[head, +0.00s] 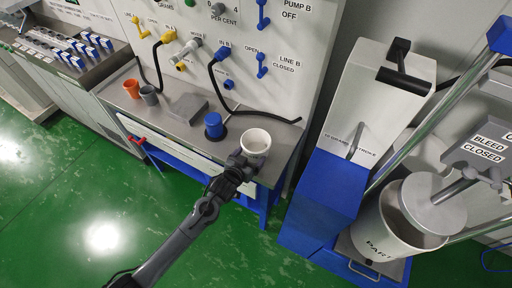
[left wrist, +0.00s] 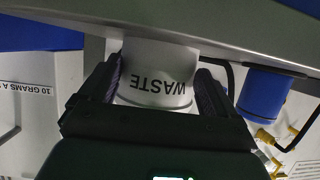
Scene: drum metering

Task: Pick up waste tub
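The waste tub (head: 256,142) is a white, round, open-topped cup at the right front part of the bench in the head view. It looks upright. In the left wrist view the waste tub (left wrist: 158,80) shows upside down, with its WASTE label facing the camera. My left gripper (head: 245,161) reaches it from the front, with one finger on each side. In the left wrist view my left gripper (left wrist: 160,90) shows no clear gap beside the tub, but whether the fingers press on it cannot be told. Whether the tub's base rests on the bench is unclear. My right gripper is not in view.
A blue cup (head: 213,125) stands left of the tub on the bench (head: 178,127). A grey block (head: 187,107), grey cup (head: 149,95) and orange cup (head: 131,89) stand farther left. Hoses hang behind. A blue and white machine (head: 322,198) stands to the right.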

